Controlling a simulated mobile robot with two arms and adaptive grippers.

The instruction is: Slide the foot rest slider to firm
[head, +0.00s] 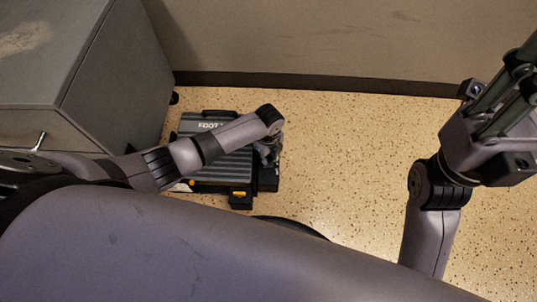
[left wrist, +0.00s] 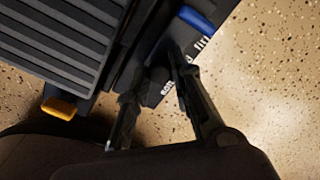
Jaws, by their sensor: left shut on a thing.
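The foot rest (head: 195,124) lies on the floor beside the grey cabinet, partly covered by my left arm. Its ridged dark tread (left wrist: 50,40) fills the upper left of the left wrist view. A dark side strip beside the tread has pale lettering (left wrist: 184,62), partly hidden and too small to read surely. My left gripper (head: 268,152) is at the foot rest's right side. In the left wrist view its fingers (left wrist: 156,78) straddle that strip and are shut on the slider, which they mostly hide. My right gripper (head: 508,85) is raised at the right, away from the foot rest.
A blue piece (left wrist: 196,18) sits near the strip's upper end, and a yellow-orange tab (left wrist: 60,108) is at the tread's corner. The grey cabinet (head: 115,75) stands close on the left. A wall (head: 330,40) runs behind. The speckled floor (head: 350,160) to the right is clear.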

